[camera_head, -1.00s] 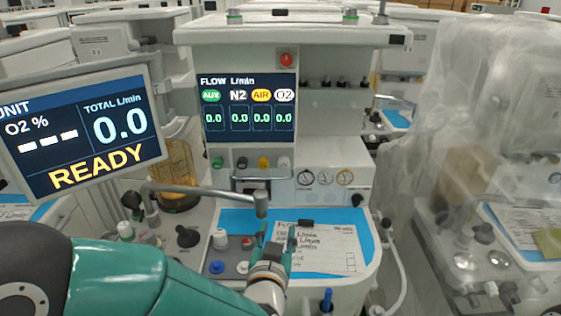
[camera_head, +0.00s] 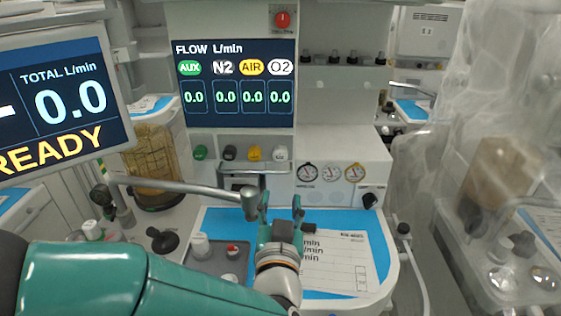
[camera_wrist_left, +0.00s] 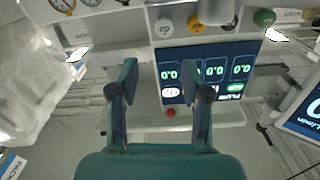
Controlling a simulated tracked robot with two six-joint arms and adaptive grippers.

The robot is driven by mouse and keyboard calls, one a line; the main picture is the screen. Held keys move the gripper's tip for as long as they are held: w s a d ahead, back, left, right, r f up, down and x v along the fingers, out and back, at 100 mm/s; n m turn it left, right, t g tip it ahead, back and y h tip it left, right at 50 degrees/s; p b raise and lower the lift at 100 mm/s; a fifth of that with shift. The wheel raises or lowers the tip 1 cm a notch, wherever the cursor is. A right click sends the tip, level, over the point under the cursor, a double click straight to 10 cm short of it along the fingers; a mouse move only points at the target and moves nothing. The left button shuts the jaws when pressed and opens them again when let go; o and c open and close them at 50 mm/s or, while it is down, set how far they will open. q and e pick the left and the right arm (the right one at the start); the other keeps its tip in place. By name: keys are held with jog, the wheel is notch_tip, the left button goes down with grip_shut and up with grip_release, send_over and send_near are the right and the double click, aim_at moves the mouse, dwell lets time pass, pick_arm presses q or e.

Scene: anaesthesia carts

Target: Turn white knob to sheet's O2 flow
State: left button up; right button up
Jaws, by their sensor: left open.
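The white O2 knob (camera_head: 280,153) sits at the right end of the knob row under the flow display (camera_head: 235,84). It also shows upside down in the left wrist view (camera_wrist_left: 164,27). The display reads 0.0 for AUX, N2, AIR and O2. The sheet (camera_head: 345,262) lies on a blue surface; its flow lines are partly hidden by my gripper and too small to read fully. My left gripper (camera_head: 275,206) is open and empty, below and in front of the white knob, apart from it. Its open fingers also show in the wrist view (camera_wrist_left: 158,80). My right gripper is not seen.
Green (camera_head: 200,152), black (camera_head: 230,153) and yellow (camera_head: 254,153) knobs sit left of the white one. A grey metal arm (camera_head: 175,187) crosses left of my gripper. Gauges (camera_head: 331,172) are to the right. A monitor (camera_head: 60,100) reads READY.

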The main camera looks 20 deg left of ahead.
aim_at(280, 159)
pick_arm(q)
jog(key=x, duration=0.5)
jog(key=p+x, duration=0.1)
jog(key=x, duration=0.4)
jog(key=p+x, duration=0.1)
jog(key=x, duration=0.5)
jog(key=shift+s+a, duration=0.2)
jog(key=shift+a, duration=0.2)
jog(key=c, duration=0.9)
jog(key=shift+f+n+b, duration=0.1)
jog(key=shift+n+b, duration=0.8)
jog(key=shift+b, duration=0.05)
jog(key=n+b, duration=0.5)
jog(key=b, duration=0.1)
jog(key=shift+d+n, duration=0.1)
jog(key=shift+n, duration=0.3)
jog(key=n+b, duration=0.4)
jog(key=n, duration=0.1)
jog(key=shift+n, duration=0.3)
jog(key=n+b, duration=0.3)
jog(key=n, duration=0.1)
jog(key=shift+n, duration=0.4)
jog(key=shift+b, duration=0.3)
